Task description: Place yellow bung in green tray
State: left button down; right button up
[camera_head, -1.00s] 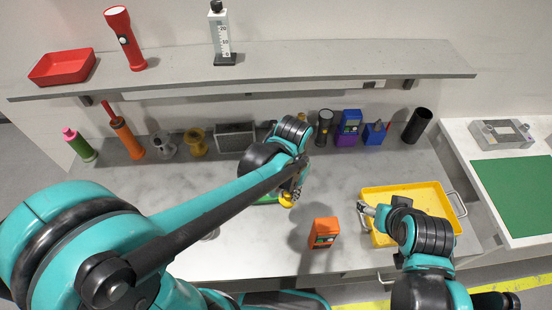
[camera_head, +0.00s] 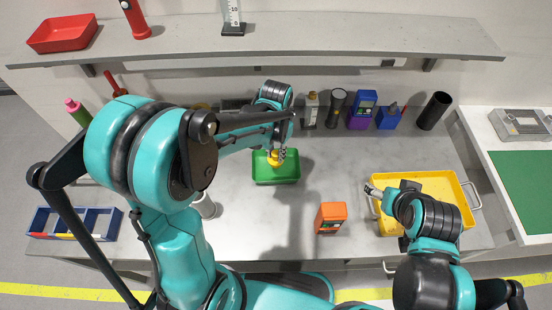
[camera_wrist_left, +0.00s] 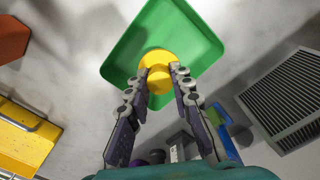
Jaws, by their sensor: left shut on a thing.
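The yellow bung (camera_head: 274,158) is held between the fingers of my left gripper (camera_head: 281,156), which is shut on it. The left wrist view shows the bung (camera_wrist_left: 158,68) between the fingertips of that gripper (camera_wrist_left: 162,72), over the green tray. The green tray (camera_head: 277,178) lies on the grey worktop, and it fills the upper middle of the left wrist view (camera_wrist_left: 191,43). I cannot tell whether the bung touches the tray floor. My right gripper (camera_head: 374,191) is at the left rim of the yellow tray; its finger opening is too small to judge.
An orange device (camera_head: 332,217) stands right of the green tray. The yellow tray (camera_head: 440,184) with handles is farther right. Several items line the back of the worktop, including a black cylinder (camera_head: 434,110). A blue divided box (camera_head: 75,222) is at the left. The shelf (camera_head: 330,40) overhangs the back.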

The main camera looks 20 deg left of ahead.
aim_at(276, 159)
pick_arm(q)
jog(key=shift+f+b, duration=0.45)
jog(key=shift+f, duration=1.1)
jog(key=shift+f, duration=0.1)
jog(key=c, duration=1.3)
grip_release()
jog(key=shift+c, duration=0.2)
